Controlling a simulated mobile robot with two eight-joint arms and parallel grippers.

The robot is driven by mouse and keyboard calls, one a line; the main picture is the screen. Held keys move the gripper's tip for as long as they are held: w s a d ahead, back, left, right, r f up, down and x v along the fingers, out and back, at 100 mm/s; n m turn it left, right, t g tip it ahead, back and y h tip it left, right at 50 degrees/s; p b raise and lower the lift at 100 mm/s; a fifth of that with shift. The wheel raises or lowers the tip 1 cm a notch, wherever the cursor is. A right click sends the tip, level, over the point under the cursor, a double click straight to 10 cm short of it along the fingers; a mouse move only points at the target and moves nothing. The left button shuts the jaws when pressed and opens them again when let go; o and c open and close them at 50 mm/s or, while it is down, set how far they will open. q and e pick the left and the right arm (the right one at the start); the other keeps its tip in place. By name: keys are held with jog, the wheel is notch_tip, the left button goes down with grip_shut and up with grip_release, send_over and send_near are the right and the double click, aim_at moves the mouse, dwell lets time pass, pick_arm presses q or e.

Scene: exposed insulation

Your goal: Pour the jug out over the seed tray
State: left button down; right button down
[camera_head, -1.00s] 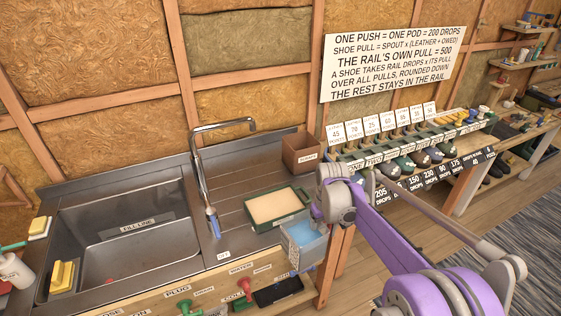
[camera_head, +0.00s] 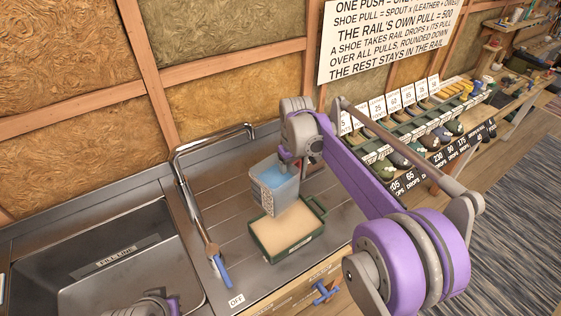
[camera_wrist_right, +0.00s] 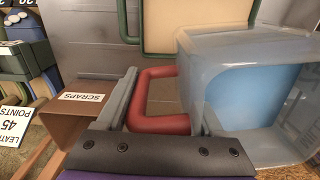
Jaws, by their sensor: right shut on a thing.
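The clear jug (camera_head: 272,186) holds blue liquid and hangs above the back-left edge of the seed tray in the head view. It looks about upright, with no stream showing. The seed tray (camera_head: 312,235) is a green tray filled with smooth tan material, lying on the metal drainboard. My right gripper (camera_head: 293,160) is shut on the jug's red handle (camera_wrist_right: 160,123). The jug (camera_wrist_right: 250,85) also shows at the right of the right wrist view, with the tray's green rim (camera_wrist_right: 142,25) beyond. Only part of my left arm shows at the bottom left; its gripper does not.
The tall faucet (camera_head: 180,170) stands left of the jug, beside the sink (camera_head: 120,270). A brown scraps box (camera_wrist_right: 75,118) shows in the wrist view. Shoes and numbered cards (camera_head: 393,103) line the bench at right.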

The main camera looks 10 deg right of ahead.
jog(key=shift+w+a+r, duration=0.1)
jog(key=shift+w, duration=0.15)
jog(key=shift+s, duration=0.2)
jog(key=shift+f, duration=0.35)
notch_tip(320, 180, down, 2)
jog(key=shift+f+b, duration=0.25)
jog(key=shift+b, duration=0.5)
jog(key=shift+w+a+r+t+y, duration=0.25)
jog(key=shift+w+r+t+y, duration=0.35)
jog(key=shift+t, duration=0.4)
jog(key=shift+w+a, duration=0.1)
jog(key=shift+w, duration=0.1)
